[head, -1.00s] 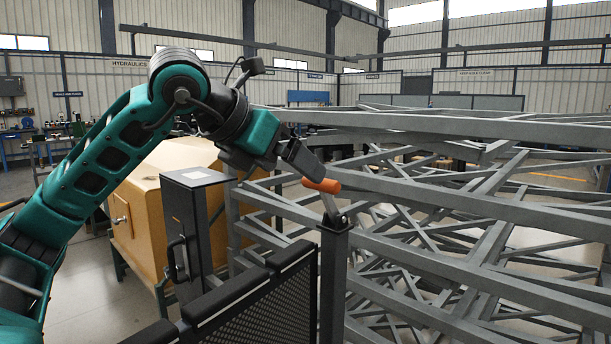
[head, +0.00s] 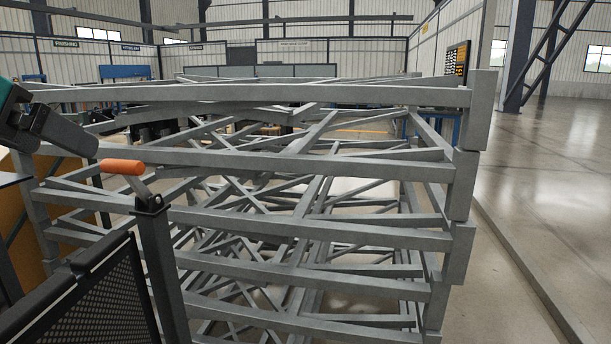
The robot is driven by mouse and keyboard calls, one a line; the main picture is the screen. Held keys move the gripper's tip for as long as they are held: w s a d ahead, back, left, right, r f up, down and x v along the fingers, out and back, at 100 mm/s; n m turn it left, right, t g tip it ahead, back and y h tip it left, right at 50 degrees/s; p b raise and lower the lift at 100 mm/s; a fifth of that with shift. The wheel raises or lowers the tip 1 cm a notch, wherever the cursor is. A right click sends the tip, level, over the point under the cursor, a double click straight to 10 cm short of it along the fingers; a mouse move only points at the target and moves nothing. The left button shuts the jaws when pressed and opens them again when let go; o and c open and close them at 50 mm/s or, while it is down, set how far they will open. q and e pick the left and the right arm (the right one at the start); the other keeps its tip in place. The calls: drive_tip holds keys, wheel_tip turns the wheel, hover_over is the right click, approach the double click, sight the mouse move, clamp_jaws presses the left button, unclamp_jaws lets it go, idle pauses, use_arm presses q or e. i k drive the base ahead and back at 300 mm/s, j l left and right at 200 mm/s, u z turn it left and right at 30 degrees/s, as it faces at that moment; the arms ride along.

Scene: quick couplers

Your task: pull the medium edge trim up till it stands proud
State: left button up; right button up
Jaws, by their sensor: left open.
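A black mesh panel (head: 105,305) stands at the lower left of the head view, with dark trim (head: 98,256) along its sloping top edge. I cannot tell which piece of trim is the medium one, and the panel's left part is cut off by the frame. A dark post (head: 160,265) at the panel's right end carries a lever with an orange handle (head: 122,167). My left gripper (head: 92,148) is open and points down to the right, close to the handle's left end. Contact cannot be made out. My right gripper is not in view.
A large stack of grey steel frames (head: 300,253) fills the middle, just behind the post and panel. A tan cabinet (head: 68,185) shows partly at the left edge. The floor (head: 545,190) at the right is open, with a low kerb along it.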

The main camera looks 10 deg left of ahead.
sight(18, 322)
drive_tip(key=k+l, duration=0.35)
drive_tip(key=l, duration=0.15)
drive_tip(key=k+l, duration=0.4)
drive_tip(key=l, duration=0.1)
